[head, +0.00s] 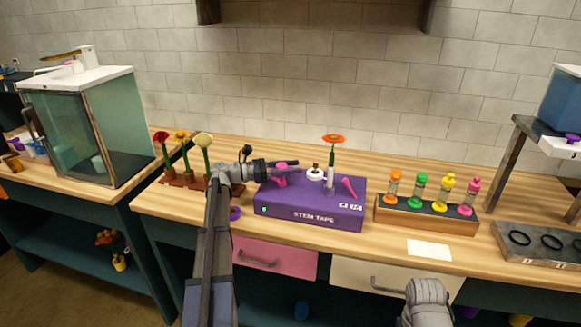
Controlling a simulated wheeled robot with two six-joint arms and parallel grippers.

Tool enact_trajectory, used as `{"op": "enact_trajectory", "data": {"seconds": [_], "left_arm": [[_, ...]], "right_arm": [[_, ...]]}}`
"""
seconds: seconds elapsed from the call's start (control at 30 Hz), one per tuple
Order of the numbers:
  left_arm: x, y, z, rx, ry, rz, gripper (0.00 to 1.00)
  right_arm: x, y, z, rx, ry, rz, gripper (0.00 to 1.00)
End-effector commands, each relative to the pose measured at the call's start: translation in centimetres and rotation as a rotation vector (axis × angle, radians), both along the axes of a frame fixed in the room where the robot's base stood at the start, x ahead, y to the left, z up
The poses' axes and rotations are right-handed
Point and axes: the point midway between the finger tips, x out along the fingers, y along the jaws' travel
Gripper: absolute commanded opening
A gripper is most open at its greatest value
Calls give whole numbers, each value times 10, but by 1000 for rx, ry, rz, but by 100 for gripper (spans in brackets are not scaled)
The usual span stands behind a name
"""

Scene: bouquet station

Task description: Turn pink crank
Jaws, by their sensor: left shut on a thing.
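The purple stem tape box (308,216) stands on the wooden bench in the middle of the head view. The pink crank (281,181) is on the left part of its top, partly hidden by my left gripper (288,170). My left gripper reaches in from the left and is shut on the crank. Its fingertips are small, so the exact grip is hard to see. Part of my right arm shows at the bottom right, but its gripper is not in view.
On the box are a slanted pink lever (349,187), a white roll (315,174) and an upright orange flower (333,140). A wooden rack (425,219) of colored-top tubes stands right. Potted flowers (205,141) stand behind my left arm. A white card (429,249) lies in front.

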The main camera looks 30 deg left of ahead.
Motion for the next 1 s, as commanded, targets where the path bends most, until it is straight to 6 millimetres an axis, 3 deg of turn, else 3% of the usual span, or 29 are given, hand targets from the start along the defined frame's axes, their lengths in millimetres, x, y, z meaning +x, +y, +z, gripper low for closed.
{"op": "enact_trajectory", "data": {"seconds": [0.4, 0.9, 0.93, 1.0], "left_arm": [[-3, -2, 0, 0, 0, -160, 0], [-5, -3, 0, 0, 0, -177, 0], [-5, -3, 0, 0, 0, -177, 48], [-5, -3, 0, 0, 0, -176, 56]], "right_arm": [[0, 0, 0, 0, 0, 0, 0], [0, 0, 0, 0, 0, 0, 0], [0, 0, 0, 0, 0, 0, 0], [0, 0, 0, 0, 0, 0, 0]]}}
